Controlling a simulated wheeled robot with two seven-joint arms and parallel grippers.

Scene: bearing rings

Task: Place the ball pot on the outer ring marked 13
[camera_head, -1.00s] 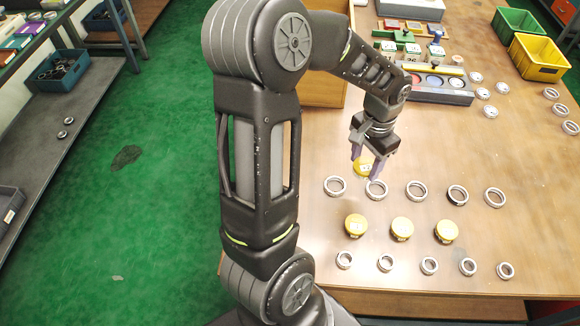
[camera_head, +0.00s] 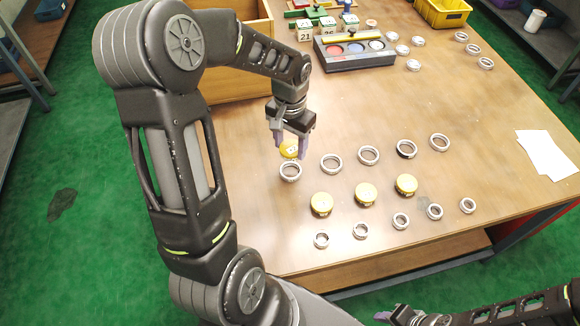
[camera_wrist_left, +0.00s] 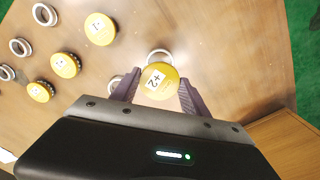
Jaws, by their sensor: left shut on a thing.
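My left gripper (camera_head: 291,143) is shut on a yellow ball pot (camera_head: 289,149), held just behind the leftmost larger ring (camera_head: 290,171) in the head view. In the left wrist view the same pot (camera_wrist_left: 159,81) sits between the fingers, its top mark looking like "+2". A silver ring (camera_wrist_left: 160,56) shows partly behind it. The other larger rings (camera_head: 368,155) form a row to the right. Which ring bears 13 cannot be read. My right gripper (camera_head: 395,316) is at the bottom edge; its opening is unclear.
Three yellow pots (camera_head: 365,194) stand in front of the larger rings, with a row of smaller rings (camera_head: 400,221) nearer the table edge. A dark tray (camera_head: 330,57) with coloured discs and numbered blocks (camera_head: 304,31) are behind. White sheets (camera_head: 547,153) lie at right.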

